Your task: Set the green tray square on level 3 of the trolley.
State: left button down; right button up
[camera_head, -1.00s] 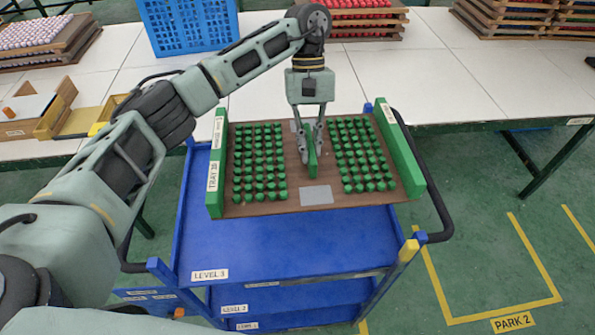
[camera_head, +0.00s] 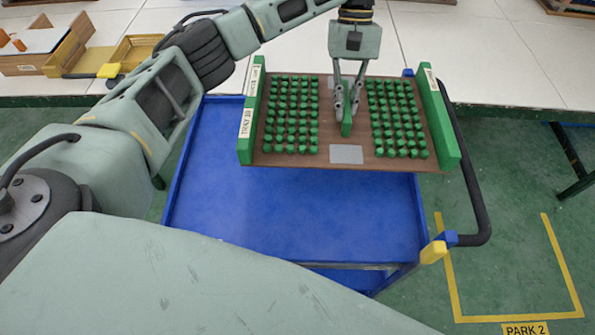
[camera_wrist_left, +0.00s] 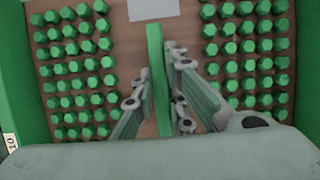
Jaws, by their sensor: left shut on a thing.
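The green tray (camera_head: 346,154) has a brown base, green end walls and many small green pieces in two blocks. A green handle (camera_head: 347,124) stands up in its middle. My left gripper (camera_head: 347,101) is shut on this handle; the left wrist view shows the fingers on both sides of the handle (camera_wrist_left: 159,80). The tray is over the back part of the blue trolley's top shelf (camera_head: 290,215), slightly turned to it. I cannot tell whether it touches the shelf. The front of the shelf is bare. My right gripper is not in view.
A white worktable (camera_head: 480,60) runs behind the trolley. A black handle bar (camera_head: 470,170) and a yellow-capped corner post (camera_head: 433,252) are on the trolley's right side. A yellow floor marking (camera_head: 455,285) labelled PARK 2 lies at the right. A wooden box (camera_head: 45,50) stands on the table at left.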

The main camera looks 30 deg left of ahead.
pick_arm(q)
jog(key=shift+w+f+b, duration=0.2)
jog(key=shift+f+b, duration=0.5)
jog(key=shift+f, duration=0.45)
jog(key=shift+s+f, duration=0.1)
jog(key=p, duration=0.5)
send_near(296, 176)
jog(key=shift+s+d+r, duration=0.25)
jog(key=shift+s+d, duration=0.05)
jog(key=shift+s, duration=0.35)
jog(key=shift+s+f, duration=0.1)
jog(key=shift+f, duration=0.05)
notch_tip(296, 176, down, 3)
jog(key=shift+f+p, duration=0.15)
jog(key=shift+p, duration=0.9)
jog(key=shift+f, duration=0.35)
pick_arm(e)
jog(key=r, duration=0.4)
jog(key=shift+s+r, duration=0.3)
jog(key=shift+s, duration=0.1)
pick_arm(q)
jog(key=shift+f, duration=0.1)
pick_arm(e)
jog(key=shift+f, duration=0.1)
